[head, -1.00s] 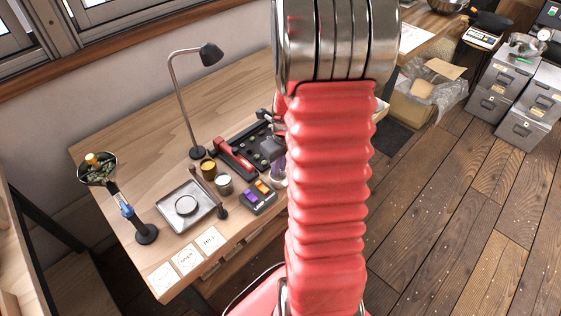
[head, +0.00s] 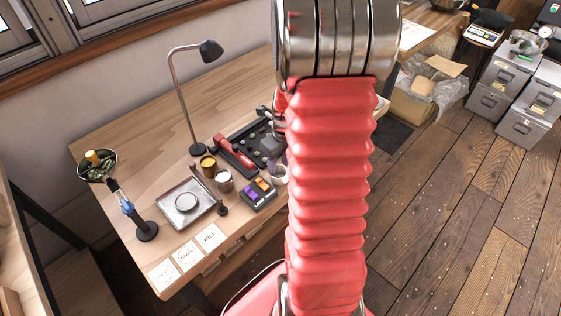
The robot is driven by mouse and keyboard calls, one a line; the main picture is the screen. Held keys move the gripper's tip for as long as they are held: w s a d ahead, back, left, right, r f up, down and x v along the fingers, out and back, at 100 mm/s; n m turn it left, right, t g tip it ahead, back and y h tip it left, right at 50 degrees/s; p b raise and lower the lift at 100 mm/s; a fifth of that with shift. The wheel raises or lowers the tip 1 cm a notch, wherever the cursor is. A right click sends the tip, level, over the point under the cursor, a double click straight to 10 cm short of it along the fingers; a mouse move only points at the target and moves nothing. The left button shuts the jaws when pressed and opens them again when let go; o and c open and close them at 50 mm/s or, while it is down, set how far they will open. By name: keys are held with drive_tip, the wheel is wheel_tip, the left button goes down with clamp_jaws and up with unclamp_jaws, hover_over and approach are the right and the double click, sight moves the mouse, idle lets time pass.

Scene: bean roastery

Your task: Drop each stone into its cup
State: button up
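A gold-brown cup (head: 208,166) and a pale cup (head: 224,182) stand close together near the middle of the wooden table. Another pale cup (head: 279,174) is partly hidden behind my red arm, with something purple at its upper edge. A small dark box (head: 258,195) with purple and orange pieces on top lies in front of the cups. I cannot tell which pieces are stones. My gripper is mostly or wholly hidden behind my arm; only some metal parts show at the arm's left edge. I cannot see its fingertips or whether it holds anything.
A square tray (head: 168,206) with a ring sits at left. A black board (head: 253,137) with a red bar lies behind the cups. A lamp (head: 196,150) and a funnel stand (head: 146,230) rise from the table. White cards (head: 187,256) line the front edge. The table's back left is clear.

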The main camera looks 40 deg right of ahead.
drive_tip(key=shift+r, duration=0.1)
wheel_tip(320, 180, up, 13)
drive_tip(key=s, duration=0.2)
drive_tip(key=shift+r, duration=0.2)
idle(1.1)
drive_tip(key=s+a+r+m+t, duration=0.1)
drive_tip(key=a+r+m, duration=0.3)
drive_tip(key=a+m, duration=0.5)
drive_tip(key=s+a+r+m+t, duration=0.1)
drive_tip(key=s+a+r+m, duration=0.2)
drive_tip(key=a+m, duration=0.5)
drive_tip(key=s+a+r+m+t, duration=0.1)
drive_tip(key=s+a+r+m, duration=0.3)
drive_tip(key=a+m, duration=0.5)
drive_tip(key=m, duration=0.9)
drive_tip(key=shift+a+r+m+t, duration=0.3)
drive_tip(key=shift+t, duration=0.1)
